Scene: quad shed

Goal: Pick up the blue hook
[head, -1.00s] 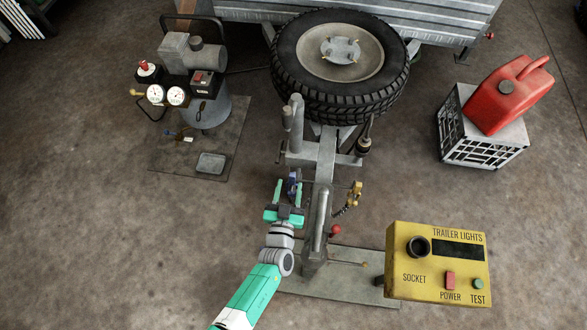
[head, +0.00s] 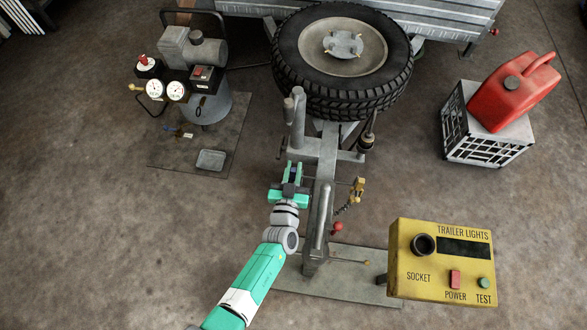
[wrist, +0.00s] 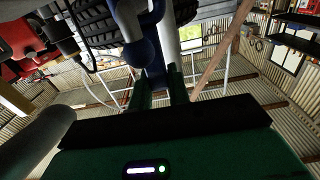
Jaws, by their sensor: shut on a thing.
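The blue hook (head: 294,173) is small and dark blue, and sits just left of the grey trailer drawbar in the head view. My gripper (head: 294,168) is around it, with its two green fingers closed on the hook's sides. In the wrist view the hook (wrist: 141,50) rises large and curved between and beyond the fingertips (wrist: 160,80). The fingers and my wrist hide its lower part. I cannot tell whether it still touches the trailer.
The drawbar (head: 324,185) stands close on the right of my gripper, with a brass-coloured latch (head: 358,188) beyond it. The spare wheel (head: 299,63) is behind. A yellow trailer-lights box (head: 402,285) stands at front right.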

